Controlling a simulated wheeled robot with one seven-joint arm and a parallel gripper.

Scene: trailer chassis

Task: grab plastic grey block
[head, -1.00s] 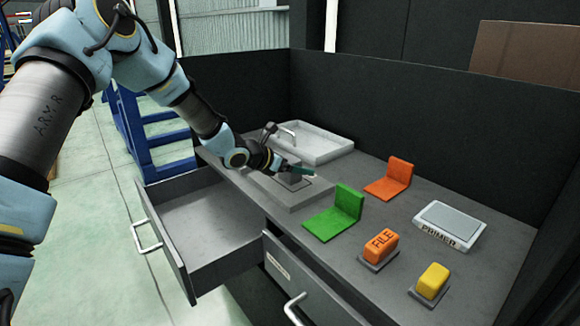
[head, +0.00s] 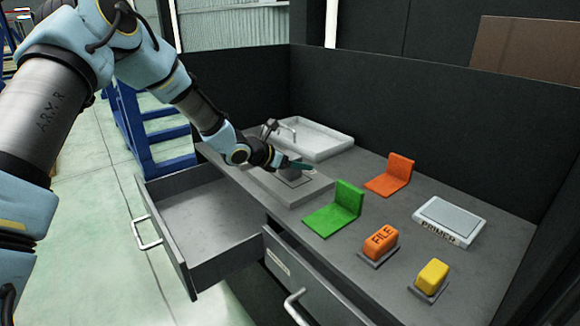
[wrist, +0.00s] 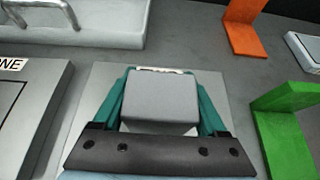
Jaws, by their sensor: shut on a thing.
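The grey block (wrist: 160,105) shows in the wrist view between the two teal fingers of my gripper (wrist: 160,92), which are shut on its sides. In the head view my gripper (head: 301,168) is low over a grey plate (head: 283,193) on the workbench. The block (head: 292,178) is small there and partly hidden by the gripper. I cannot tell whether it touches the plate beneath it.
An open drawer (head: 205,222) juts out at the left. A light grey tray (head: 318,143) lies behind my gripper. Green (head: 338,208) and orange (head: 392,175) L-shaped pieces, an orange FILE block (head: 382,242), a yellow block (head: 433,278) and a PRIMER box (head: 450,222) stand right.

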